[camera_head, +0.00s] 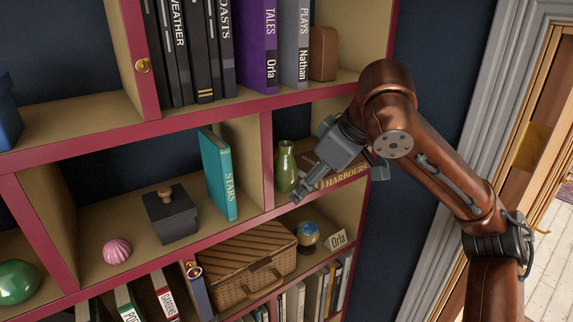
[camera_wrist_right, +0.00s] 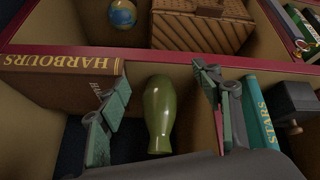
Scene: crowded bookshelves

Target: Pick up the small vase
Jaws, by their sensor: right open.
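The small vase (camera_head: 286,167) is green and glossy, with a narrow neck. It stands upright in the right compartment of the middle shelf, next to the divider. My right gripper (camera_head: 302,190) is in front of that compartment, close to the vase. In the right wrist view the vase (camera_wrist_right: 158,115) appears upside down, between the two spread fingers of my right gripper (camera_wrist_right: 161,80). Neither finger visibly grips it, and I cannot tell how deep the fingers reach. My left gripper is not in view.
A brown HARBOURS book (camera_head: 344,177) lies right of the vase, with its title also readable in the wrist view (camera_wrist_right: 60,62). The divider (camera_head: 267,160) is close on the left, with a teal STARS book (camera_head: 217,175) beyond. A wicker basket (camera_head: 240,268) and a globe (camera_head: 307,236) sit below.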

